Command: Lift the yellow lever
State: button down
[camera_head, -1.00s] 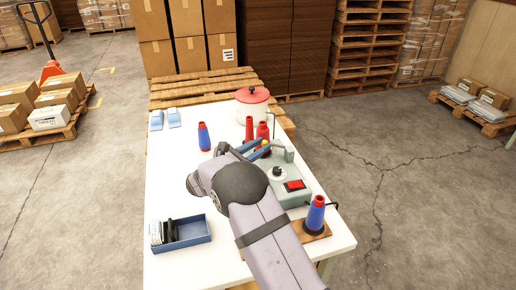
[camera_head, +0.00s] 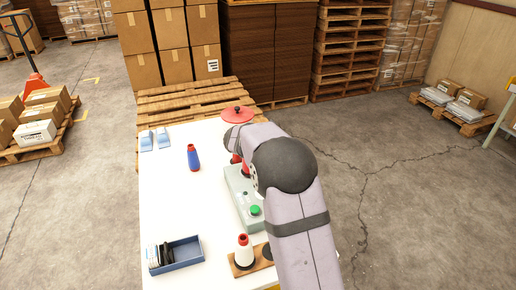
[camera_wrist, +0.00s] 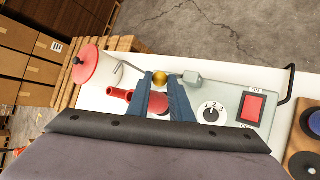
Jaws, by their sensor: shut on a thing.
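The yellow lever's round knob (camera_wrist: 160,77) shows in the wrist view between the tips of my gripper (camera_wrist: 160,80). My gripper's two blue fingers are shut on it. The lever's stem is hard to make out. The grey-green machine (camera_wrist: 233,92) has a numbered dial (camera_wrist: 212,112) and a red switch (camera_wrist: 252,107) beside the fingers. In the head view, the machine (camera_head: 237,190) shows its left side and a green button (camera_head: 255,210). My arm hides the gripper and lever there.
Red cones (camera_wrist: 118,93) stand close to the fingers. A red-lidded pot (camera_head: 237,115) is at the table's far end. A red-and-blue spool (camera_head: 193,158), a blue tray (camera_head: 190,253) and a white spool (camera_head: 243,252) stand left of my arm. The table (camera_head: 175,200) is clear mid-left.

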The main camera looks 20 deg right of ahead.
jog(key=shift+d+r, duration=0.45)
jog(key=shift+d, duration=0.3)
jog(key=c, duration=1.6)
grip_release()
jog(key=shift+d, duration=0.1)
jog(key=shift+f, duration=0.1)
jog(key=shift+a, duration=0.25)
jog(key=shift+b+v, duration=0.85)
jog(key=shift+v, duration=2.75)
